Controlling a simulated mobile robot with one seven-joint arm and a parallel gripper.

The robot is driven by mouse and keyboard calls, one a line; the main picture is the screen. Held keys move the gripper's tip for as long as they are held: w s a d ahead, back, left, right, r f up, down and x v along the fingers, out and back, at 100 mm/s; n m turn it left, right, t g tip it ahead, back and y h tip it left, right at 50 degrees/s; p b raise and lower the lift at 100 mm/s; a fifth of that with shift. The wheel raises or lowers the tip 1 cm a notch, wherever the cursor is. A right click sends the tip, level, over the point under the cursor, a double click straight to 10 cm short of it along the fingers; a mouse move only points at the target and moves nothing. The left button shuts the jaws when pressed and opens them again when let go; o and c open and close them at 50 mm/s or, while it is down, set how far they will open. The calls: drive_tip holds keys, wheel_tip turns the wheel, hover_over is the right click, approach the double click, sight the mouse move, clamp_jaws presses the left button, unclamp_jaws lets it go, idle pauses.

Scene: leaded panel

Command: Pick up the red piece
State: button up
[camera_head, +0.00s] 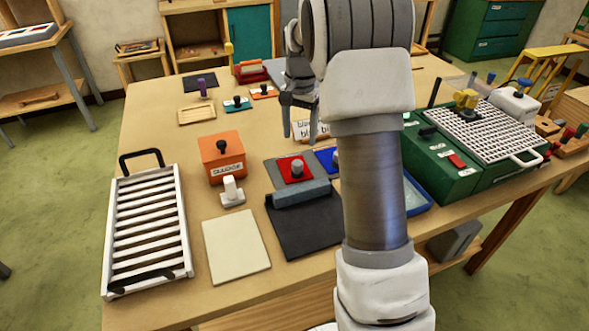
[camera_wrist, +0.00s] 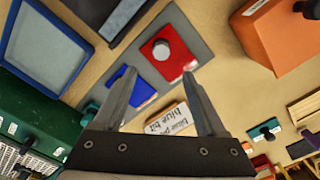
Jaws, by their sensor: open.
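The red piece (camera_head: 295,169) is a flat red square with a round grey knob on top. It lies on a grey mat near the middle of the table, and it also shows in the wrist view (camera_wrist: 176,66) beyond my fingertips. A blue piece (camera_head: 326,159) lies beside it, partly hidden by my arm; in the wrist view the blue piece (camera_wrist: 143,93) is partly behind a finger. My gripper (camera_head: 301,134) is open and empty above the table, behind the red piece in the head view. In the wrist view its two fingers (camera_wrist: 218,39) are spread apart.
An orange box (camera_head: 222,165) stands left of the red piece. A white-knobbed block (camera_head: 232,192) and a dark mat with a grey bar (camera_head: 302,194) lie in front. A green case (camera_head: 440,165) stands right.

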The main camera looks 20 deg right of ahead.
sight(297, 162)
wheel_tip(297, 162, down, 5)
drive_tip(key=shift+r, duration=0.15)
drive_tip(key=shift+s+a+f, duration=0.1)
drive_tip(key=shift+a+f, duration=0.05)
drive_tip(key=shift+f, duration=1.2)
drive_tip(key=shift+s+a+f, duration=0.1)
drive_tip(key=shift+a+f, duration=0.05)
drive_tip(key=shift+f, duration=1.15)
drive_tip(key=shift+w, duration=0.1)
clamp_jaws()
